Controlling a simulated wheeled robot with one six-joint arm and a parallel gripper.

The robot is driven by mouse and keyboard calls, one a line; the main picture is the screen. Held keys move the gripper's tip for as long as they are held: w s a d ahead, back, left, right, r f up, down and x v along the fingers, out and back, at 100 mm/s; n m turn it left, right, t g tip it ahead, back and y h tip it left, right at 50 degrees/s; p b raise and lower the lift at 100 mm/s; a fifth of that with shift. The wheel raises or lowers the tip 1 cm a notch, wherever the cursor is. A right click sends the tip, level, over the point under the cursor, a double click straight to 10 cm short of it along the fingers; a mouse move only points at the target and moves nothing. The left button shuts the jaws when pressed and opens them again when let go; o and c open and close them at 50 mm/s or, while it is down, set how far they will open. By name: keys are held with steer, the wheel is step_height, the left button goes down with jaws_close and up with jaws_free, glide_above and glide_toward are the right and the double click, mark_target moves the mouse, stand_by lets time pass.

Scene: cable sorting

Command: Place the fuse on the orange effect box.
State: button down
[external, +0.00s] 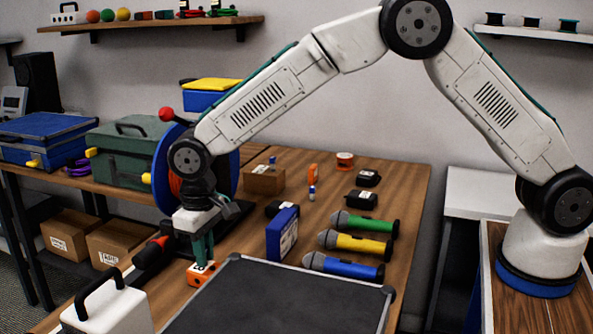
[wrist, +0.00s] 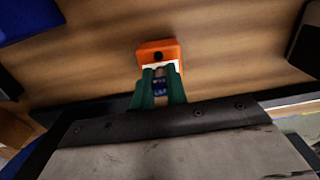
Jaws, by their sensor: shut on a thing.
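My gripper (external: 203,255) points down with its green fingers over the orange effect box (external: 202,273) on the table. In the wrist view, my gripper (wrist: 160,75) is shut on the fuse (wrist: 159,88), a small blue and pale cylinder, mostly hidden between the fingers. The orange effect box (wrist: 158,60) lies just past the fingertips, with a black knob and a white strip showing. The fuse cannot be made out in the external view. I cannot tell whether it touches the box.
A large black-edged case (external: 275,298) lies right of the box. A white case (external: 108,305) stands in front. A cable reel stands beside my wrist.

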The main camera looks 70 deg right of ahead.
steer(key=shift+f, duration=0.2)
steer(key=c, duration=1.4)
jaws_free()
step_height(320, 180, up, 12)
steer(key=s+d+r, duration=0.8)
steer(key=s+r, duration=0.2)
steer(key=s+d+r, duration=0.2)
steer(key=s+d, duration=0.2)
steer(key=s, duration=0.4)
steer(key=s+d+r+t, duration=0.1)
steer(key=s+d, duration=0.2)
steer(key=s, duration=0.5)
steer(key=s+d+r, duration=0.2)
steer(key=s+d, duration=0.2)
steer(key=s, duration=0.4)
steer(key=s+d+f, duration=0.1)
steer(key=s+f, duration=0.1)
steer(key=s, duration=0.4)
steer(key=s+d+f, duration=0.1)
steer(key=s+f, duration=0.1)
steer(key=s, duration=0.4)
steer(key=shift+s+f, duration=0.35)
